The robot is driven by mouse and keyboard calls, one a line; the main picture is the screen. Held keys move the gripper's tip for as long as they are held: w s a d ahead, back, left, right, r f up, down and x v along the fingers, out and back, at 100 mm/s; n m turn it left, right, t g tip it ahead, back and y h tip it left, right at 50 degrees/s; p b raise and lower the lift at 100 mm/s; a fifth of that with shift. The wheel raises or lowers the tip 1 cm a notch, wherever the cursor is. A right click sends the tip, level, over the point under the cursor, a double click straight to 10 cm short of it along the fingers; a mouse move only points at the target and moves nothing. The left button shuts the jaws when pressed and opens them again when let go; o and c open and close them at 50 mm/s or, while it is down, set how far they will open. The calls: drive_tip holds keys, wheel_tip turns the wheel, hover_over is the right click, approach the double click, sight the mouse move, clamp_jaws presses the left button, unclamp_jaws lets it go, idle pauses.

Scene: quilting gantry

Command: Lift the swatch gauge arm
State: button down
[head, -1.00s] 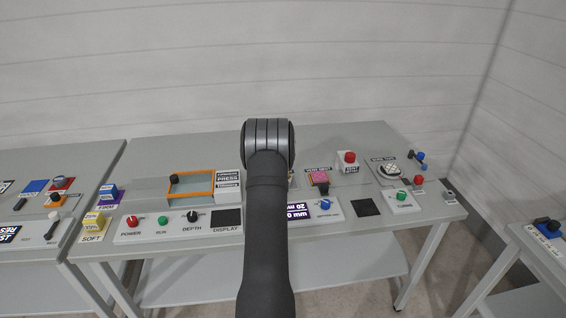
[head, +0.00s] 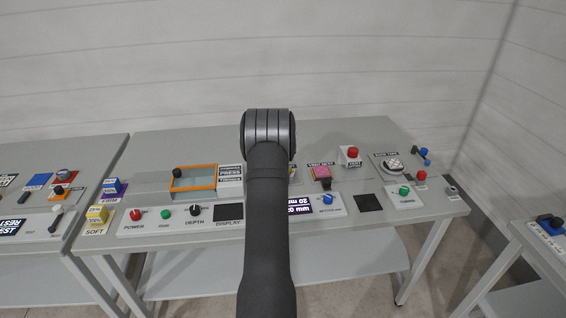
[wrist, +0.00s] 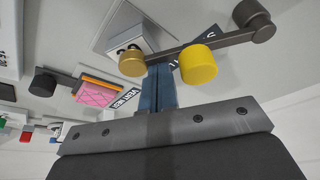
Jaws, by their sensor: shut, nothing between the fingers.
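In the wrist view a dark bar (wrist: 224,42), apparently the swatch gauge arm, runs from a brass cap (wrist: 132,63) to a black knob (wrist: 262,27). A yellow cylinder (wrist: 200,65) sits beside the bar. My gripper (wrist: 157,72) is shut and empty, its blue-grey fingertips close to the bar between the brass cap and the yellow cylinder. I cannot tell whether they touch it. In the head view my own arm hides the gripper and this bar.
A pink swatch block (head: 322,171) is right of my arm, beside a red button box (head: 351,157) and a round dial (head: 392,163). An orange-framed press (head: 194,178) stands left. A panel with knobs and a display (head: 229,212) lines the front. The table's back is bare.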

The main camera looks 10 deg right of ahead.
drive_tip(key=shift+s, duration=0.1)
drive_tip(key=shift+s+a+m+h, duration=0.3)
drive_tip(key=shift+s+a+m, duration=0.3)
drive_tip(key=shift+m, duration=0.4)
drive_tip(key=s+m, duration=0.1)
drive_tip(key=s+a+m+g, duration=0.1)
drive_tip(key=shift+a+m+h, duration=0.25)
drive_tip(key=shift+m+h, duration=0.05)
drive_tip(key=s+a+m, duration=0.1)
drive_tip(key=a+m+g, duration=0.1)
drive_tip(key=a+m, duration=0.1)
drive_tip(key=shift+s+m, duration=0.3)
drive_tip(key=shift+s, duration=0.05)
drive_tip(key=shift+s+a, duration=0.2)
drive_tip(key=shift+a, duration=0.4)
drive_tip(key=d, duration=0.4)
drive_tip(key=shift+w+d, duration=0.2)
drive_tip(key=shift+w, duration=0.2)
drive_tip(key=w+v, duration=0.1)
drive_tip(key=v, duration=0.9)
drive_tip(key=shift+s+a, duration=0.35)
drive_tip(key=shift+a, duration=0.05)
